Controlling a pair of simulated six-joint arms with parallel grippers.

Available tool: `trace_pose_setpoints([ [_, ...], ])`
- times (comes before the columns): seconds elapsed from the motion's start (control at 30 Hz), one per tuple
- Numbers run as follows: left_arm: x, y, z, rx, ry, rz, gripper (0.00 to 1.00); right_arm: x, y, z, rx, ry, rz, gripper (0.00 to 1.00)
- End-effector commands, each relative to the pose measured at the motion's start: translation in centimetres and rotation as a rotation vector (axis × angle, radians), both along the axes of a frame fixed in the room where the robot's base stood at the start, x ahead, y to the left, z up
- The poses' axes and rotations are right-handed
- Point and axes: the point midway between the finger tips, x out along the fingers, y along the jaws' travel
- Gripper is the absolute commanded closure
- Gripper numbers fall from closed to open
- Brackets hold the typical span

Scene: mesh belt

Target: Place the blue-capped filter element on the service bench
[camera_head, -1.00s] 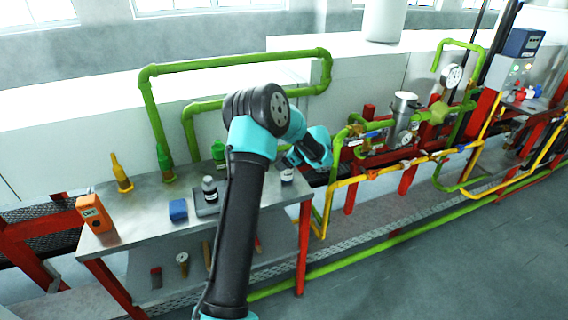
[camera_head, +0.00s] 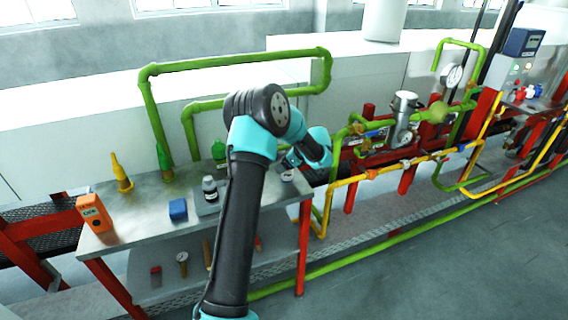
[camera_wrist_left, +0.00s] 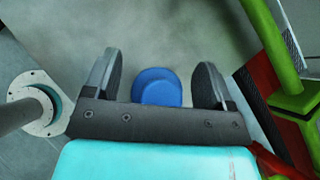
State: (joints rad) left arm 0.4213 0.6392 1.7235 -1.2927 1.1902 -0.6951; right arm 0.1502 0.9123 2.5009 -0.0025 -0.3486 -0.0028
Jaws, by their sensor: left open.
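The left wrist view shows the blue cap (camera_wrist_left: 157,86) of the filter element between the two fingers of my left gripper (camera_wrist_left: 157,84). The gripper is open, with a narrow gap on each side of the cap. The element's body below the cap is hidden. In the head view my left gripper (camera_head: 291,159) is at the right end of the service bench (camera_head: 140,210), mostly hidden behind my own arm. A small pale round thing (camera_head: 287,176) shows just below it on the bench; I cannot tell whether it is the filter element. My right gripper is not in view.
On the bench are an orange meter (camera_head: 94,213), a yellow bottle (camera_head: 120,172), a green bottle (camera_head: 164,162), a blue block (camera_head: 178,209) and a dark bottle (camera_head: 210,189). Green pipes (camera_head: 240,62) rise behind. Yellow pipework (camera_head: 345,184) stands close to the bench's right end.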

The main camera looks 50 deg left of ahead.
Motion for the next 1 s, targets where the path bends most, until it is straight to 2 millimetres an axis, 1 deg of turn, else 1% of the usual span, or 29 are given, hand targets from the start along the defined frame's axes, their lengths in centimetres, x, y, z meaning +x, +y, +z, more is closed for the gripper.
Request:
trace_pose_setpoints([
  [0.13, 0.2, -0.3, 0.6, 0.001, -0.001, -0.001, 0.22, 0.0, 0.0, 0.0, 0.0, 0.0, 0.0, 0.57],
  [0.27, 0.7, -1.3, 1.7, 0.001, -0.003, -0.001, 0.22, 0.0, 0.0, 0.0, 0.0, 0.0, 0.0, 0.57],
  [0.7, 3.0, -6.5, 7.3, 0.0, -0.003, -0.001, 0.22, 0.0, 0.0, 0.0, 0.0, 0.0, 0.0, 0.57],
  [0.83, 3.4, -7.3, 8.4, 0.001, -0.002, -0.001, 0.22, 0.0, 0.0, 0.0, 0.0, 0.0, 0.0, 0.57],
  [1.0, 3.5, -7.8, 8.8, 0.0, 0.0, 0.0, 0.22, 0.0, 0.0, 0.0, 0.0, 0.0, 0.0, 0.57],
])
